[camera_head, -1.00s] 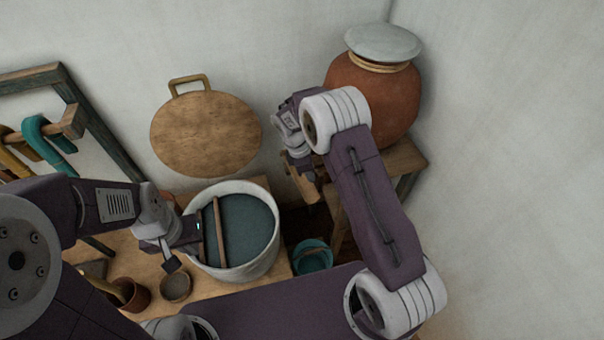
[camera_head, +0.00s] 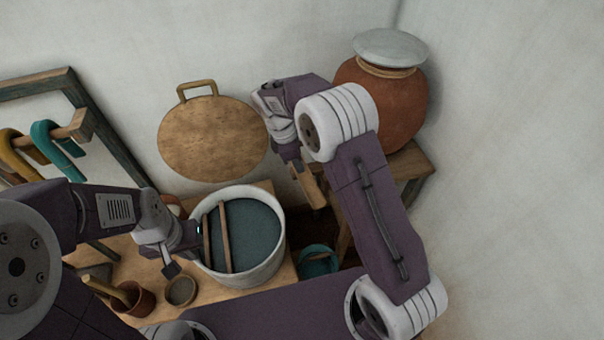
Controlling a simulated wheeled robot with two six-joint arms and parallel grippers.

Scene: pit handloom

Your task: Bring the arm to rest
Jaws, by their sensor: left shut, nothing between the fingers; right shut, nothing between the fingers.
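My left gripper (camera_head: 173,268) is at the lower left, just left of the pale round tub (camera_head: 272,262), pointing down near a small bowl. Its fingers are small and look shut and empty. My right arm folds up at the centre right. My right gripper (camera_head: 298,176) hangs down between the round wooden lid and the clay jar, above the gap right of the tub. Its fingertips are hard to make out against a tan wooden piece (camera_head: 312,187), and I cannot tell whether they touch it.
The tub of dark liquid, with wooden sticks across it, stands on a wooden table (camera_head: 215,309). A small bowl (camera_head: 180,291) and brown cup (camera_head: 138,300) are beside it. A lidded clay jar (camera_head: 405,100) stands on a stool. A round wooden lid (camera_head: 212,138) leans on the wall. A teal bucket (camera_head: 318,262) is low.

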